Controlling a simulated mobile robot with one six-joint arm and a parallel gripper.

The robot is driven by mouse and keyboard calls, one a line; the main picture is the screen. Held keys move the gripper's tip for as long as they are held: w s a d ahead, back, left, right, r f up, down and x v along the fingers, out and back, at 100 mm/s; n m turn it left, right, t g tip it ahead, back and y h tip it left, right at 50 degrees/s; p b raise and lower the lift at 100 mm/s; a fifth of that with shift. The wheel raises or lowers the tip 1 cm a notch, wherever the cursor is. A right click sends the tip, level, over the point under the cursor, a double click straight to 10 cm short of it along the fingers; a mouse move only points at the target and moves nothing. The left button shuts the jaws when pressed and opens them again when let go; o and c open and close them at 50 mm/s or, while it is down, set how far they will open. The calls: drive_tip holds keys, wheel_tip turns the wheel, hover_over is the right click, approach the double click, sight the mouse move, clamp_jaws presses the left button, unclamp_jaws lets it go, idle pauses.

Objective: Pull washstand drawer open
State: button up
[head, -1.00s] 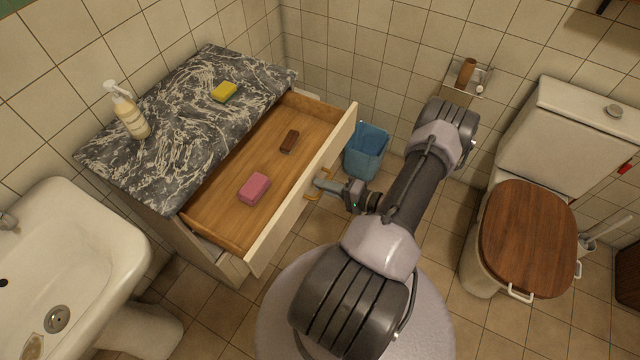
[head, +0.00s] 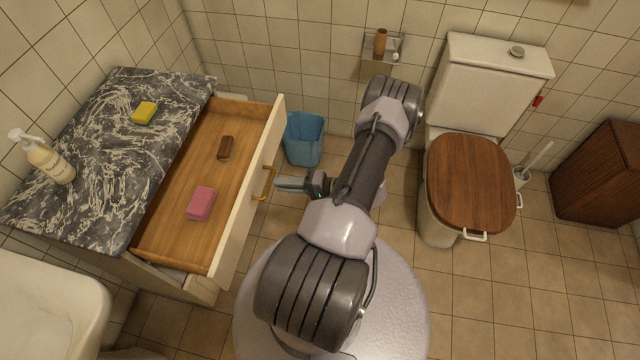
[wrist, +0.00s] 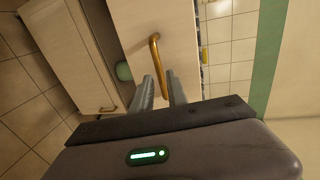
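The washstand drawer (head: 205,180) stands pulled well out from under the marble top. Its brass handle (head: 265,184) is on the pale drawer front, and it also shows in the wrist view (wrist: 156,55). My gripper (head: 280,184) is just right of the handle, pointing at it with a small gap. A pink soap bar (head: 200,203) and a small brown item (head: 225,148) lie in the drawer.
A yellow sponge (head: 144,113) and a pump bottle (head: 44,158) are on the marble top (head: 110,160). A blue bin (head: 303,139) stands behind the drawer front. A toilet (head: 468,190) is right of my arm. A basin (head: 50,310) is at lower left.

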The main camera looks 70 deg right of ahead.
drive_tip(key=a+p+v, duration=0.1)
drive_tip(key=v, duration=1.1)
drive_tip(key=shift+s+d+p, duration=0.3)
drive_tip(key=shift+d+p, duration=0.05)
drive_tip(key=shift+d, duration=0.15)
drive_tip(key=shift+r, duration=0.15)
